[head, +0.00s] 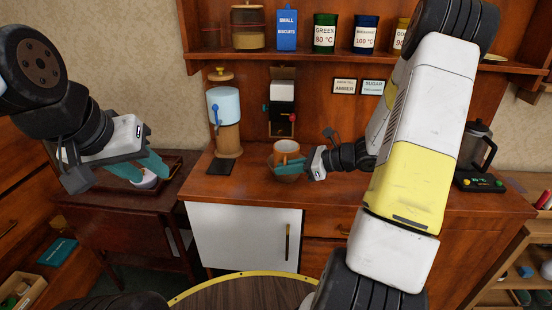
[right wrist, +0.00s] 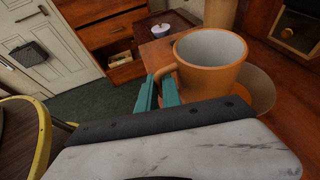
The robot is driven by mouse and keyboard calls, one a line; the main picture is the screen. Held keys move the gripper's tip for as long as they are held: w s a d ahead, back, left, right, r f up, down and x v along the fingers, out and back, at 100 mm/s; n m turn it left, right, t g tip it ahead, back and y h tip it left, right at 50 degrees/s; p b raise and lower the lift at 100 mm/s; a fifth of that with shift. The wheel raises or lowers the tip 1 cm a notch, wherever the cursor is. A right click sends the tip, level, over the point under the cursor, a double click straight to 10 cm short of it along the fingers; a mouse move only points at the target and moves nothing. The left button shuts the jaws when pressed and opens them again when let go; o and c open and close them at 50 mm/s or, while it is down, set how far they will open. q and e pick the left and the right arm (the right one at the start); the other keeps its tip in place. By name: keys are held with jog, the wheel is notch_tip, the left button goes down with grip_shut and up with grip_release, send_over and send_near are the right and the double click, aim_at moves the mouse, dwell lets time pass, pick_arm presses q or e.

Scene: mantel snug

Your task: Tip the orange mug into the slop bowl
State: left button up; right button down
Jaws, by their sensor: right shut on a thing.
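The orange mug (head: 287,147) is upright over the cabinet top, and its pale inside shows in the right wrist view (right wrist: 212,72). My right gripper (head: 289,167) has its teal fingers shut on the mug's handle, which shows in the right wrist view (right wrist: 164,78). The brown slop bowl (head: 291,178) is just below and behind the mug, partly hidden by the mug and fingers. Its rim shows at the mug's right in the right wrist view (right wrist: 263,88). I cannot see any contents. My left gripper (head: 142,167) is open, its fingers apart above the side table.
A white pot (head: 146,181) is on a tray on the side table, close under my left gripper. A water dispenser (head: 225,110) and a dark pad (head: 220,167) are left of the mug. A kettle (head: 478,150) stands at the right. A shelf with tins (head: 325,35) hangs above.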

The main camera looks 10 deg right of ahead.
aim_at(285, 162)
jog(key=shift+r, duration=0.1)
jog(key=shift+r, duration=1.45)
